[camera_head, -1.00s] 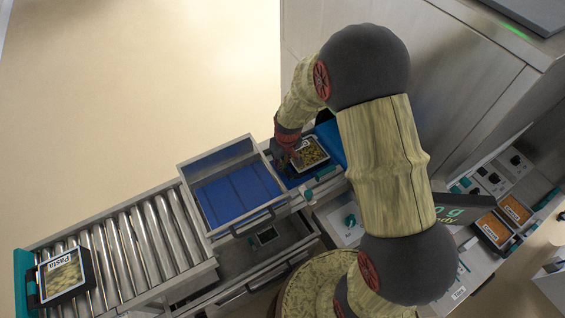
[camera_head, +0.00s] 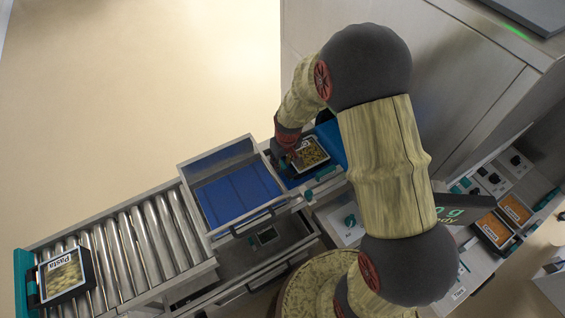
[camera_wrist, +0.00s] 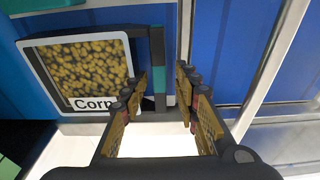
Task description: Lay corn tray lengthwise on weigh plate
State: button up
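The corn tray (camera_head: 312,153), a dark tray with a white-edged label over yellow kernels, lies on a blue belt beside my gripper (camera_head: 290,158). In the wrist view the corn tray (camera_wrist: 85,72) is at the upper left, with "Corn" readable. A scale display (camera_head: 455,212) shows partly behind my arm. I cannot make out the weigh plate.
A steel-walled bin with a blue floor (camera_head: 238,195) stands left of the belt. A roller conveyor (camera_head: 140,240) holds a pasta tray (camera_head: 62,274) at its far left. Orange-labelled trays (camera_head: 495,229) lie at the right. A large steel housing (camera_head: 470,90) stands behind my arm.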

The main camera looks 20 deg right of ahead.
jog(key=s+r+t, duration=0.1)
jog(key=s+r, duration=0.3)
jog(key=r, duration=0.9)
jog(key=s+r+t, duration=0.1)
jog(key=s+r, duration=0.3)
jog(key=r, duration=0.8)
jog(key=s+r+m+t, duration=0.1)
jog(key=s+r, duration=0.3)
jog(key=s, duration=0.3)
jog(key=s+r+m+t, duration=0.1)
jog(key=s+r, duration=0.4)
jog(key=s, duration=0.3)
jog(key=shift+s+r, duration=0.15)
jog(key=shift+s, duration=0.1)
notch_tip(320, 180, down, 14)
jog(key=b, duration=1.3)
jog(key=shift+r, duration=0.15)
